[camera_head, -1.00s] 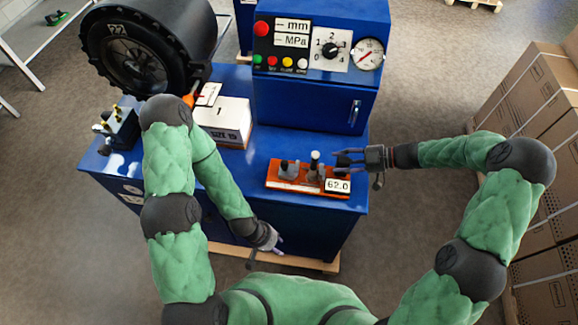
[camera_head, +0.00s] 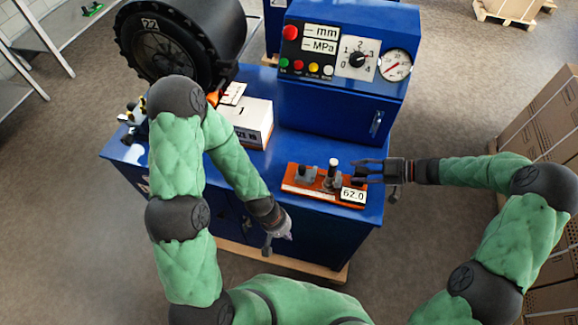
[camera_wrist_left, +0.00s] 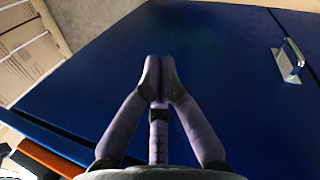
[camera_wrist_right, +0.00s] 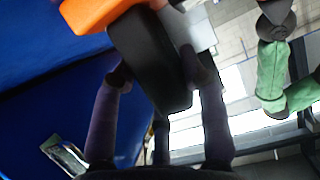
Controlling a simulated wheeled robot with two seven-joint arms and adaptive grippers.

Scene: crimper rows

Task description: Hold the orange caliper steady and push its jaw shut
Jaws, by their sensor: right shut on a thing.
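The orange caliper (camera_head: 296,188) lies on the blue bench top, with a grey jaw block (camera_head: 306,173), an upright pale-topped pin (camera_head: 333,170) and a "62.0" readout (camera_head: 353,195). My right gripper (camera_head: 360,171) reaches in from the right at the caliper's far right end. In the right wrist view its fingers (camera_wrist_right: 160,85) are shut on a black part (camera_wrist_right: 148,55) beside the caliper's orange body (camera_wrist_right: 98,12). My left gripper (camera_head: 286,232) hangs low in front of the bench, apart from the caliper. Its fingertips (camera_wrist_left: 160,72) are together and empty; an orange strip (camera_wrist_left: 45,158) shows lower left there.
A blue control cabinet (camera_head: 330,110) with a gauge and knob stands behind the caliper. A white box (camera_head: 252,122) and a large black roll (camera_head: 165,45) are at the left. Cardboard boxes (camera_head: 555,130) stand on the right. A handle (camera_wrist_left: 290,60) projects from the blue panel.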

